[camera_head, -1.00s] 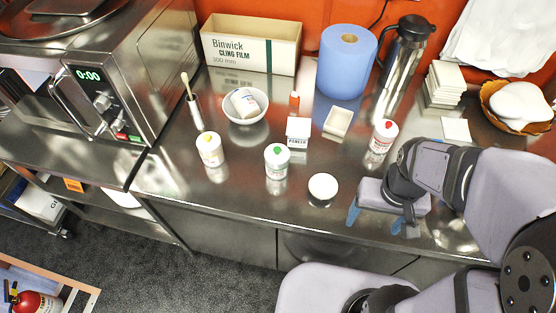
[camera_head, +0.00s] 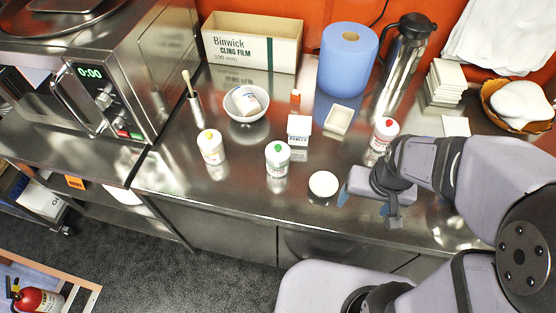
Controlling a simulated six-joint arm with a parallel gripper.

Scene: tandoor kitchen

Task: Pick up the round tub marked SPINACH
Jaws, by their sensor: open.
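Several white round tubs stand on the steel counter: one with a green dot on its lid (camera_head: 278,159), one with a yellow dot (camera_head: 211,147) and one with a red dot (camera_head: 383,136). Their lettering is too small to read, so I cannot tell which is marked SPINACH. Another white container (camera_head: 246,99) lies tilted in a white bowl (camera_head: 247,130). My gripper (camera_head: 368,204) is open, with blue fingertips apart, over the front of the counter. It is to the right of the green-dot tub and in front of the red-dot tub. Nothing shows between its fingers.
A plain white round item (camera_head: 323,184) sits between the green-dot tub and my gripper. A blue roll (camera_head: 347,62) and steel flask (camera_head: 400,65) stand at the back.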

